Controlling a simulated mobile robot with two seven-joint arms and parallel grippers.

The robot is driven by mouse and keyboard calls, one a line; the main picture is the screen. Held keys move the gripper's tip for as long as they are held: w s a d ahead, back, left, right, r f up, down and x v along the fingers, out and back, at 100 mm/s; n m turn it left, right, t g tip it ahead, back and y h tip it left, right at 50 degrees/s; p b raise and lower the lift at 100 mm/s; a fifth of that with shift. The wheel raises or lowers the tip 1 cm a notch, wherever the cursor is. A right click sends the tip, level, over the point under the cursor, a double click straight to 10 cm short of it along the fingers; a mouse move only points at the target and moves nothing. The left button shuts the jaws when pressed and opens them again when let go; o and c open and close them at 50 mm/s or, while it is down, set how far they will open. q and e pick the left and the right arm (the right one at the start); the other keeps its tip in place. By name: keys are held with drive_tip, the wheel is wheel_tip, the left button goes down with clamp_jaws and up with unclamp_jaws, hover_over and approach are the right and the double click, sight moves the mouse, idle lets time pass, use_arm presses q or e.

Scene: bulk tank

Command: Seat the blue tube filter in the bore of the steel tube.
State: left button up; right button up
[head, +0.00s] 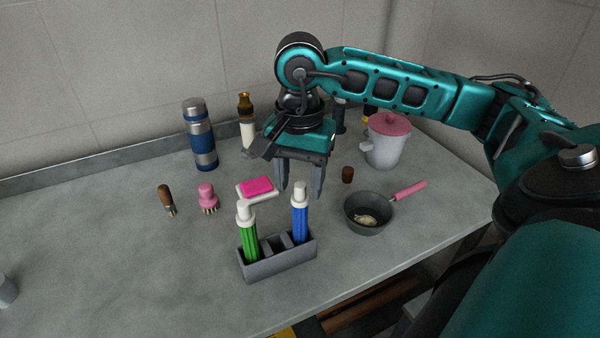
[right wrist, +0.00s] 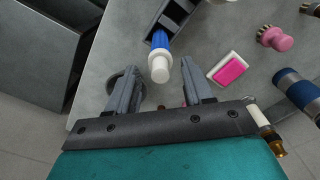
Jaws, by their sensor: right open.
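The blue tube filter (head: 300,222), with a white cap, stands upright in the right slot of a grey holder (head: 280,266). It also shows in the right wrist view (right wrist: 160,42), its cap near the fingertips. My right gripper (head: 300,191) is open and empty, pointing down at the cap. I cannot tell whether the cap is between the fingers or just beyond them. A green tube filter (head: 249,240) stands in the holder's left slot. A grey cylinder (head: 7,291) is cut off at the left edge; I cannot tell whether it is the steel tube. My left gripper is out of view.
A pan (head: 368,228) with a pink handle stands right of the holder. A pink sponge (head: 258,186), pink brush (head: 208,197) and brown brush (head: 167,200) lie behind it. A blue-steel flask (head: 200,140) and lidded jug (head: 388,143) stand farther back. The counter's front left is clear.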

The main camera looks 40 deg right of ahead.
drive_tip(key=shift+c, duration=0.2)
clamp_jaws()
drive_tip(key=shift+r, duration=0.2)
idle(0.4)
